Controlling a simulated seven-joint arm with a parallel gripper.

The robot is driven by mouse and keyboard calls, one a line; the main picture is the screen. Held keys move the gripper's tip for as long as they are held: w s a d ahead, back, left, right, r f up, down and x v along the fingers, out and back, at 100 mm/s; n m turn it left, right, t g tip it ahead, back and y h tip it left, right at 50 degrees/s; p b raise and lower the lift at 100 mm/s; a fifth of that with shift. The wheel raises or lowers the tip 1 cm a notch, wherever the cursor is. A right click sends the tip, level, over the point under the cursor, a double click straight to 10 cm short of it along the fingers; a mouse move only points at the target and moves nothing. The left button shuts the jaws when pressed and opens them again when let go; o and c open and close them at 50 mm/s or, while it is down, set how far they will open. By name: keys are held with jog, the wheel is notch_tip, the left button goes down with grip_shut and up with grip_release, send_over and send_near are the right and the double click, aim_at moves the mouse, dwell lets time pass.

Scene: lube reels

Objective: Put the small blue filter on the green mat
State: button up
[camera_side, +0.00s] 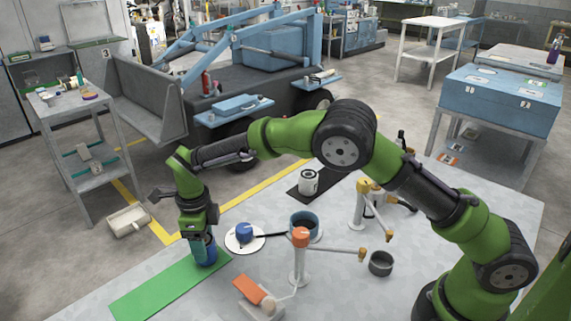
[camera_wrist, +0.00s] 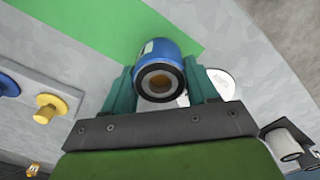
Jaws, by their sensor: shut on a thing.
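My gripper (camera_side: 202,238) points down and is shut on the small blue filter (camera_side: 205,255). The filter is upright between the two teal fingers. In the wrist view the blue filter (camera_wrist: 156,52) shows its dark ring and open end toward the camera. The green mat (camera_side: 158,291) lies flat at the table's front left. The filter is at the mat's upper right end; I cannot tell whether it touches the mat. In the wrist view the green mat (camera_wrist: 85,22) spreads left of and behind the filter.
A blue-topped piece (camera_side: 244,232) sits on a white disc right of my gripper. A blue-grey cup (camera_side: 304,222), an orange-topped stand (camera_side: 300,260), a yellow-topped stand (camera_side: 361,205) and a dark ring (camera_side: 381,263) stand farther right.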

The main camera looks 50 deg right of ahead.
jog(key=o, duration=1.3)
jog(key=shift+f, duration=0.15)
jog(key=s+d+r+n+t+y, duration=0.1)
jog(key=d+r+n, duration=0.15)
jog(key=r, duration=0.65)
jog(key=s+d+r+n, duration=0.1)
jog(key=d+r, duration=0.2)
jog(key=r, duration=0.6)
jog(key=s+d+r+n+t+y, duration=0.1)
jog(key=s+d+r+n+t, duration=0.1)
jog(key=s+d+r+n, duration=0.5)
jog(key=s+d+f+n+t, duration=0.1)
jog(key=s+d+n, duration=0.1)
jog(key=s+n, duration=0.2)
jog(key=s+d+f+n+t, duration=0.1)
jog(key=s+d+n, duration=0.1)
jog(key=s+n, duration=0.2)
jog(key=s+d+f+n+t, duration=0.2)
jog(key=s+n, duration=0.2)
jog(key=s, duration=0.5)
jog(key=shift+d+n, duration=0.25)
jog(key=shift+d, duration=0.1)
